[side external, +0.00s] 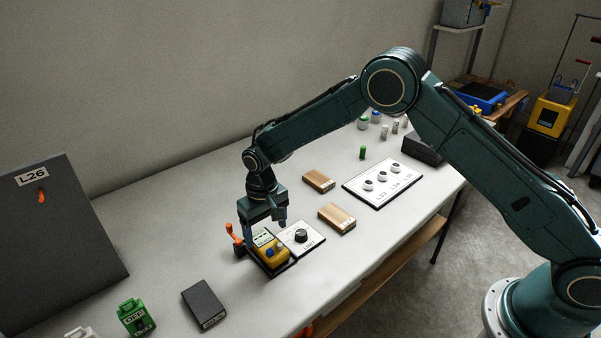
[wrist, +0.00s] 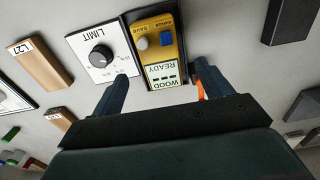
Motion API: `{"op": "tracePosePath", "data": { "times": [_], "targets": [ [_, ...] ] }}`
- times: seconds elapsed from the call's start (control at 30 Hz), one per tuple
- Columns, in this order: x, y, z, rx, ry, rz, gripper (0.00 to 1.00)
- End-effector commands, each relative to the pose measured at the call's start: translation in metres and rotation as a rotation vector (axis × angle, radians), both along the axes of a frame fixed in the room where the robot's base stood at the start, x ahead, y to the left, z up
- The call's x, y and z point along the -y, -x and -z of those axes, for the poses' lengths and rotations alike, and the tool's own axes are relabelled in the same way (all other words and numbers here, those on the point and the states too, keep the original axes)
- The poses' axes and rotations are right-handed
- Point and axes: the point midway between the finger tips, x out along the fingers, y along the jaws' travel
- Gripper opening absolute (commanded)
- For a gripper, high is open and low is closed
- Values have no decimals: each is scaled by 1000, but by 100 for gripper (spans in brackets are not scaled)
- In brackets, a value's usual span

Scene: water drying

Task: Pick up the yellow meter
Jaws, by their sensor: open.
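The yellow meter (side external: 269,252) lies in a dark tray (side external: 275,272) on the table. In the wrist view the meter (wrist: 167,43) shows a grey and a blue button and a pale display reading "WOOD READY". My gripper (side external: 263,222) points down just above the meter. In the wrist view my gripper (wrist: 161,85) is open, with nothing between its fingers. I cannot tell the exact height gap.
A white LIMIT panel with a black knob (side external: 301,236) adjoins the meter. An orange lever (side external: 236,238) stands on its other side. Wooden blocks (side external: 337,218), a dark box (side external: 204,304) and a green device (side external: 135,316) lie around. Bare table lies between the tray and dark box.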

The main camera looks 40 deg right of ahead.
Motion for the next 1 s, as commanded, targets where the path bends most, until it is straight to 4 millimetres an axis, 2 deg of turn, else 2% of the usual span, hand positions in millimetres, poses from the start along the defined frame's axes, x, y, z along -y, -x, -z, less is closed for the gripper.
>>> {"op": "tracePosePath", "data": {
  "times": [0.4,0.97,1.0],
  "targets": [
    [0,0,43,-1,0,0,78],
    [0,0,45,0,0,0,78],
    [0,0,45,0,0,0,72]
  ]
}}
